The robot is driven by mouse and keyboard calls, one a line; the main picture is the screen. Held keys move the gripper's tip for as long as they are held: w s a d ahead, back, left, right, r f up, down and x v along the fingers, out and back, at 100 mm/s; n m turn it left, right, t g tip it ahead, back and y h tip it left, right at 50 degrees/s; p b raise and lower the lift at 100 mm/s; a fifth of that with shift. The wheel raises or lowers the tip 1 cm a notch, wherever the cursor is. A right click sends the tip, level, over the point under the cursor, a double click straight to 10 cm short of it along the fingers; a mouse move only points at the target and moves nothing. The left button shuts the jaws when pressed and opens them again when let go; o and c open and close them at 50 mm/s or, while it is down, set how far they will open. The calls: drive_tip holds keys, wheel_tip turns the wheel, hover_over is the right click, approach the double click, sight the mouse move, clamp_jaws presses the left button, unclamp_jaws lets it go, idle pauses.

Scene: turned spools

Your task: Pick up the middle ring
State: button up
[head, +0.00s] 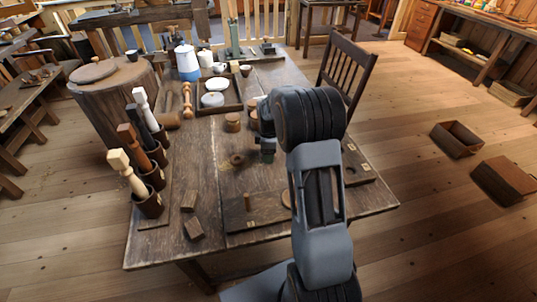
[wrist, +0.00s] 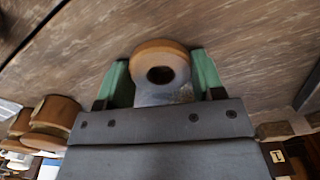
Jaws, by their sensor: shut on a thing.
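A wooden ring (wrist: 160,50) with a dark round hole sits between the two green fingers of my gripper (wrist: 161,72) in the wrist view. The fingers press on its left and right sides. I cannot tell how far it is above the wooden table top (wrist: 75,55). In the head view my wrist and arm hide the held ring and the fingertips.
Two wooden blocks (head: 193,228) lie at the front left. Round wooden pieces (head: 232,122), a tray (head: 232,99) and a blue-white jug (head: 187,64) stand farther back. A chair (head: 347,66) stands behind at right.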

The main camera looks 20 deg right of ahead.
drive_tip(key=shift+r, duration=0.15)
drive_tip(key=shift+r, duration=0.3)
wheel_tip(320, 180, up, 2)
drive_tip(key=shift+r, duration=0.1)
drive_tip(key=s+a+r, duration=0.5)
drive_tip(key=s+r, duration=0.5)
drive_tip(key=s, duration=0.3)
drive_tip(key=shift+p, duration=0.45)
drive_tip(key=shift+s+d, duration=0.1)
